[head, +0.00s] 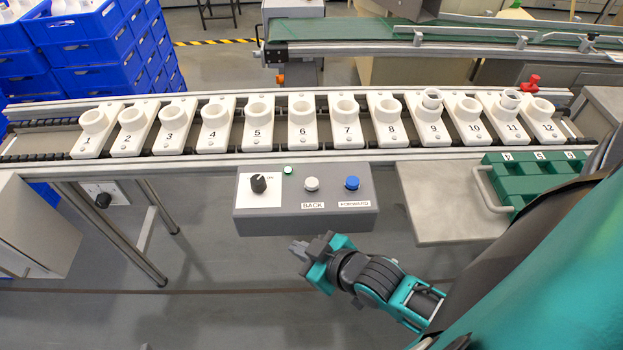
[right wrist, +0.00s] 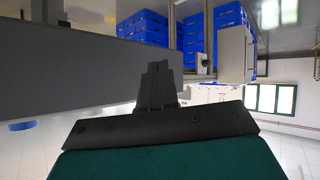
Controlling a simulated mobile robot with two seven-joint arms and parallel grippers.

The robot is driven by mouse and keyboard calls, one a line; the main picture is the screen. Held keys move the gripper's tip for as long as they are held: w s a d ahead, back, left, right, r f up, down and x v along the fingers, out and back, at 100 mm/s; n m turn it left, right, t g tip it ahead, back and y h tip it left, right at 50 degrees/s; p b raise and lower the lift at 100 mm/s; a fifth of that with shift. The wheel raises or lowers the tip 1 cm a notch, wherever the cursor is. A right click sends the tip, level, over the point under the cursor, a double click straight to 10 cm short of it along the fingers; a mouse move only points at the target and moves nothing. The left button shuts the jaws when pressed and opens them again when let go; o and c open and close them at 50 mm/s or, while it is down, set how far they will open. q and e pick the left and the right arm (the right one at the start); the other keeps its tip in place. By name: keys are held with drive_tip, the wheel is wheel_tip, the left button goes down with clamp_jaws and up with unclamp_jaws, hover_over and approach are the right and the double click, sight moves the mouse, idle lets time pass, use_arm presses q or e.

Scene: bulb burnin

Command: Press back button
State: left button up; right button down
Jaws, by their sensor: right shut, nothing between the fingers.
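The BACK button (head: 311,184) is a round white button on the grey control box (head: 265,222), with its label just below it. The blue FORWARD button (head: 352,183) is to its right. My right gripper (head: 298,248) is shut and empty, just on the near side of the box's front edge and below the BACK button in the picture. It appears apart from the box. In the right wrist view its closed fingers (right wrist: 157,84) point at the scene beside a grey surface, and the BACK button cannot be made out clearly. My left gripper is not in view.
The box also has a black knob (head: 259,184) and a lit green lamp (head: 288,170). Behind it runs a conveyor (head: 330,158) with numbered white holders. A green rack (head: 530,180) stands on a metal shelf (head: 440,215) at right. Floor shows in front of the box.

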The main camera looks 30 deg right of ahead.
drive_tip(key=w+r+n, duration=0.1)
drive_tip(key=r+n, duration=0.1)
drive_tip(key=n, duration=0.1)
drive_tip(key=w+r+n+y+p, duration=0.1)
drive_tip(key=w+r+n, duration=0.1)
drive_tip(key=n, duration=0.1)
drive_tip(key=w+r+n+y, duration=0.1)
drive_tip(key=w+r+n, duration=0.1)
drive_tip(key=r+n, duration=0.1)
drive_tip(key=shift+w+a+r, duration=0.1)
drive_tip(key=shift+a, duration=0.2)
wheel_tip(320, 180, up, 11)
drive_tip(key=n+g+p, duration=0.3)
drive_tip(key=n, duration=1.7)
hover_over(317, 183)
drive_tip(key=shift+r, duration=0.1)
wheel_tip(317, 183, down, 8)
drive_tip(key=b, duration=0.5)
drive_tip(key=shift+f, duration=0.45)
